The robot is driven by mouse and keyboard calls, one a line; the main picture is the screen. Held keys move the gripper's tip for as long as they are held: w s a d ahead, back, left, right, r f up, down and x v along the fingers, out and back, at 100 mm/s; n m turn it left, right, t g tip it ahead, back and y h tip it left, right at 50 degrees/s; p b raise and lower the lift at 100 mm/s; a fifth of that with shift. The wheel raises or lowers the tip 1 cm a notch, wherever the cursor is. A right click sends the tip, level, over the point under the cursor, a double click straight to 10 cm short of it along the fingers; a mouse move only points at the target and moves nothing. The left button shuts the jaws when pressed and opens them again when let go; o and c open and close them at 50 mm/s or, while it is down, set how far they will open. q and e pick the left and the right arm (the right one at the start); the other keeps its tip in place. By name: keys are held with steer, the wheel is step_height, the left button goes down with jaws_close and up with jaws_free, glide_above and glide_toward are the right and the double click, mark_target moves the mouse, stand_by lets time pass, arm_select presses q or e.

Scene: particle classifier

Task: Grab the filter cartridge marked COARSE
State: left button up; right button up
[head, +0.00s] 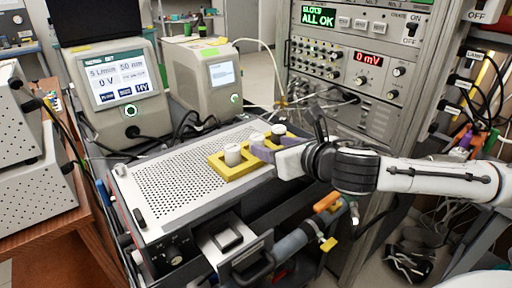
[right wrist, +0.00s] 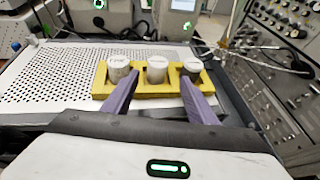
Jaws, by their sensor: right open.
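Three pale, round filter cartridges stand upright in a yellow rack (head: 236,172): a left one (head: 232,154), a middle one (head: 257,138) and a right one (head: 278,131). They also show in the right wrist view, as the left (right wrist: 118,69), middle (right wrist: 157,71) and right (right wrist: 192,69) cartridges. Their markings are too small to read, so I cannot tell which is COARSE. My right gripper (head: 262,147) is open and empty beside the rack. In the right wrist view its purple fingertips (right wrist: 159,80) point toward the rack, with the middle cartridge seen between them. My left gripper is out of view.
The rack sits at the right end of a perforated metal plate (head: 175,185), which is otherwise clear. Two instruments with screens (head: 118,85) (head: 205,80) stand behind it. A tall electronics rack (head: 350,80) with cables stands behind my right arm.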

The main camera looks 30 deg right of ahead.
mark_target(261, 142)
steer(key=shift+a+x, duration=0.15)
steer(key=shift+x, duration=1.35)
steer(key=shift+a+x, duration=0.2)
steer(key=shift+x, duration=1.3)
steer(key=shift+w+r, duration=0.1)
steer(key=shift+r, duration=0.1)
steer(key=c, duration=1.2)
